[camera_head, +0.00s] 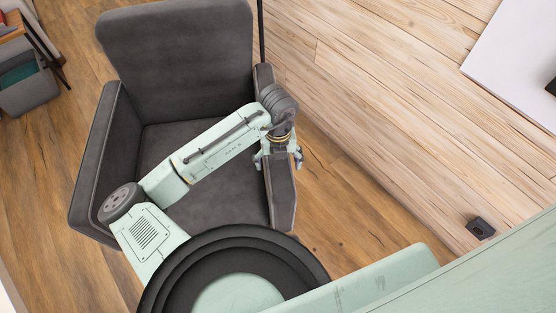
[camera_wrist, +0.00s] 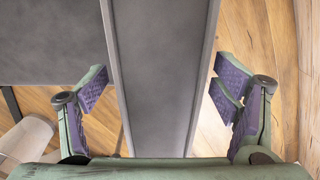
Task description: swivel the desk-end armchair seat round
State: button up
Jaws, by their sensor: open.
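The dark grey armchair (camera_head: 180,52) faces me in the head view, with its seat (camera_head: 215,195) between two armrests. My arm reaches across the seat to the armrest on the right (camera_head: 282,190). My gripper (camera_head: 278,160) is over that armrest, pointing down. In the wrist view the same armrest (camera_wrist: 160,70) runs up the middle between the open fingers of my gripper (camera_wrist: 164,92). One finger is on each side, and gaps show between the pads and the armrest. The chair's base is hidden.
The plank wall (camera_head: 390,90) stands close on the right, with a strip of wooden floor (camera_head: 325,215) between it and the chair. A small black box (camera_head: 481,228) is on the wall low down. A grey bin (camera_head: 28,90) stands at the far left.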

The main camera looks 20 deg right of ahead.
jog(key=shift+c, duration=0.4)
jog(key=c, duration=1.6)
